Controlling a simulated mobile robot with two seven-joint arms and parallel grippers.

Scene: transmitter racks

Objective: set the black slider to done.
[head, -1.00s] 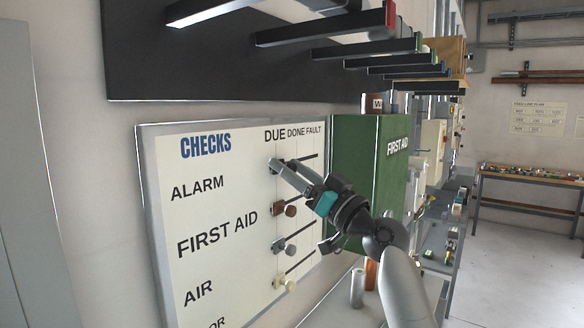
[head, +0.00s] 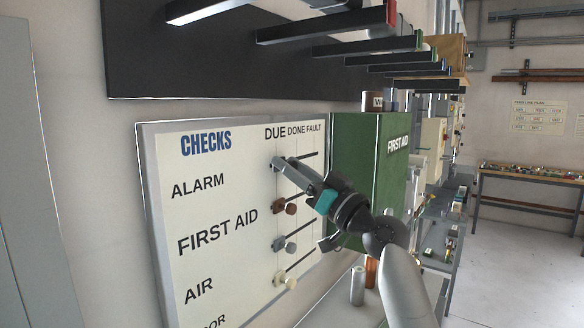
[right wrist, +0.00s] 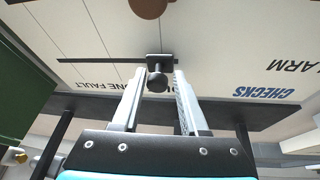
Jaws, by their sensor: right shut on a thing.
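The black slider (right wrist: 157,78) sits on the top slot, in the ALARM row of the white CHECKS board (head: 215,215). In the right wrist view, where the board appears upside down, its round knob is between my two finger ends. It stands near the DUE end of the slot, and the slot runs clear toward DONE and FAULT. My right gripper (head: 279,163) is shut on the black slider; in the head view its fingers mostly hide the knob. My left gripper is not in view.
A brown slider (head: 291,208), a grey slider (head: 290,246) and a cream slider (head: 290,281) sit in rows below. The green FIRST AID box (head: 365,170) stands close right of the board. Dark bars (head: 340,24) jut out above.

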